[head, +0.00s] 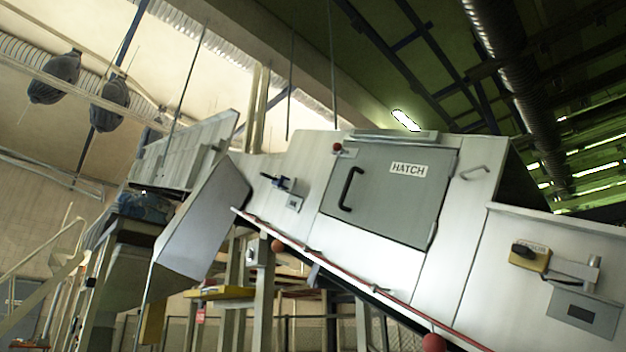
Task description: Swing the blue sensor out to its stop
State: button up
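My gripper is not in view.
A grey door marked HATCH (385,205) with a black handle (350,188) is shut. A yellow sensor (530,257) on a bracket is at right. A red line (330,262) runs along the machine's lower edge. A tilted white panel (203,220) stands left.

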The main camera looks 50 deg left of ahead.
aim_at(283, 182)
jog(key=i+l+u, duration=0.1)
jog(key=u, duration=0.3)
jog(key=i+l+u, duration=0.1)
jog(key=l+u, duration=0.45)
jog(key=u, duration=0.2)
jog(key=i, duration=0.05)
